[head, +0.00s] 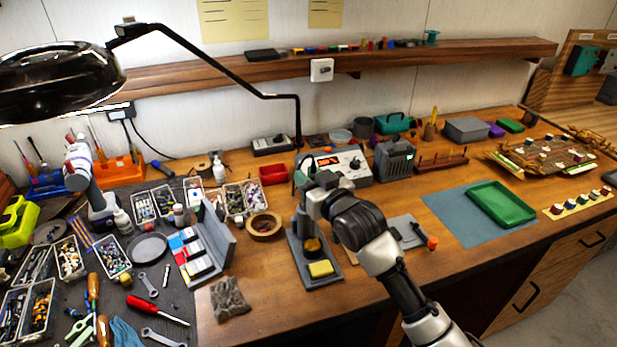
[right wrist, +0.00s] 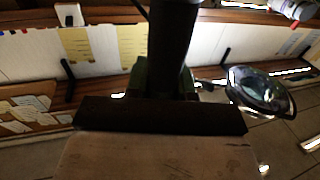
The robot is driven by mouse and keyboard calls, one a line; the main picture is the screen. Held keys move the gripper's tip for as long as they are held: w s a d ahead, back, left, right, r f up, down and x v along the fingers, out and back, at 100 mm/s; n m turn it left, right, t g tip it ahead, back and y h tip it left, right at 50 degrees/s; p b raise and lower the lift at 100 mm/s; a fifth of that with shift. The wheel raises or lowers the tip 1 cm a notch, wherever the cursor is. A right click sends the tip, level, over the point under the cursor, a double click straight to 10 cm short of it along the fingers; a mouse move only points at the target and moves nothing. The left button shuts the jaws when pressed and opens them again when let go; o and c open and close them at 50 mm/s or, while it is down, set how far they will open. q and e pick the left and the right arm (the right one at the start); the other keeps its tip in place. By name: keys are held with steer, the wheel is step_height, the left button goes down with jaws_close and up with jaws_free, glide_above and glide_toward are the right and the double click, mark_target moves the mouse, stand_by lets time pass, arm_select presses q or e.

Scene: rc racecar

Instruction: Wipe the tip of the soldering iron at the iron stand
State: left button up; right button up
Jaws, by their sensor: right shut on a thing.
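The iron stand (head: 325,279) is a dark grey tray on the bench, with a yellow sponge (head: 321,268) near its front and a round brass-coloured tip cleaner (head: 312,246) behind it. My right gripper (head: 304,190) is over the back of the stand. It is shut on the soldering iron, which is mostly hidden by the hand; a dark upright piece shows below the fingers. In the right wrist view a dark shaft (right wrist: 172,45) rises from the jaws. The iron's tip cannot be made out.
A soldering station (head: 337,164) with a lit display stands behind the gripper. A grey plate (head: 402,231) lies right of my arm. A black lamp (head: 55,80) hangs at upper left. Bare wood lies in front.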

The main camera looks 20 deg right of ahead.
mark_target(315, 164)
steer(key=shift+f+b, duration=0.3)
steer(key=shift+f, duration=0.3)
stand_by(1.0)
steer(key=shift+p, duration=0.55)
stand_by(2.4)
stand_by(0.5)
step_height(315, 164, up, 6)
steer(key=p, duration=0.6)
stand_by(0.5)
